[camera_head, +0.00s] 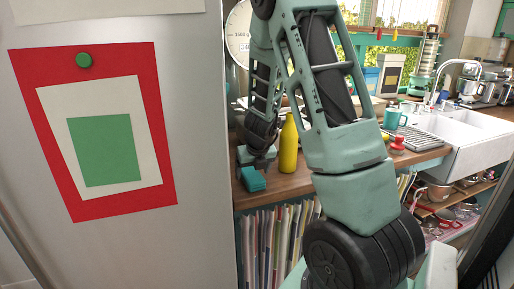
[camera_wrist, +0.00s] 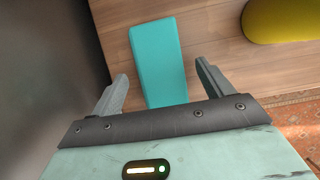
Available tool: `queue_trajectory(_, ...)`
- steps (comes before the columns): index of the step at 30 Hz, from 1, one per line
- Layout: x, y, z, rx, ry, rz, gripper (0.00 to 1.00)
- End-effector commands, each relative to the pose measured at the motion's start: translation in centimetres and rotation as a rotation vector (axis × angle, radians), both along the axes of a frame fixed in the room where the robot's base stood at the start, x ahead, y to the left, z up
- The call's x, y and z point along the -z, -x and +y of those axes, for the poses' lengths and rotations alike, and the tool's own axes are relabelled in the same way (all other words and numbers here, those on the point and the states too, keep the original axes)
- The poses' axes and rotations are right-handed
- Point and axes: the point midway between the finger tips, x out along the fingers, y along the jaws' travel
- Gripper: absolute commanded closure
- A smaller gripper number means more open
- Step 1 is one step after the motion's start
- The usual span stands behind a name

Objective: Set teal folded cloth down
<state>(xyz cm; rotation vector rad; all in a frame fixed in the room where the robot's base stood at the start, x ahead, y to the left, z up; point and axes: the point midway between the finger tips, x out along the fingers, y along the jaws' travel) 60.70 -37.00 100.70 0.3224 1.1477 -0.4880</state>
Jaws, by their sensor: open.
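The teal folded cloth (camera_head: 254,180) lies on the wooden counter near its front edge, just right of the grey fridge-like panel. In the wrist view the cloth (camera_wrist: 158,50) is a flat turquoise block on the wood. My gripper (camera_wrist: 161,70) is open, with one finger on each side of the cloth's near end and a visible gap on both sides. In the head view my gripper (camera_head: 257,156) is small and dark, just above and behind the cloth. The cloth's nearest end is hidden by the gripper body in the wrist view.
A yellow bottle (camera_head: 289,145) stands close to the right of the cloth. The tall grey panel (camera_head: 200,110) bounds the left. Books (camera_head: 270,240) fill the shelf below. A teal mug (camera_head: 393,119) and the white sink (camera_head: 470,140) are farther right.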

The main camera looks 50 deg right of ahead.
Motion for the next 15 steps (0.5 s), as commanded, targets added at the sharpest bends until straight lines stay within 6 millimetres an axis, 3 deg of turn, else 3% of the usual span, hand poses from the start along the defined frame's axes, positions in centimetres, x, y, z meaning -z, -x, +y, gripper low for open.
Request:
queue_trajectory(3, -3.2, 0.8, 0.7, -0.003, 0.001, -0.002, 0.21)
queue_trajectory(15, -11.6, 3.8, 2.5, -0.003, -0.002, -0.001, 0.21)
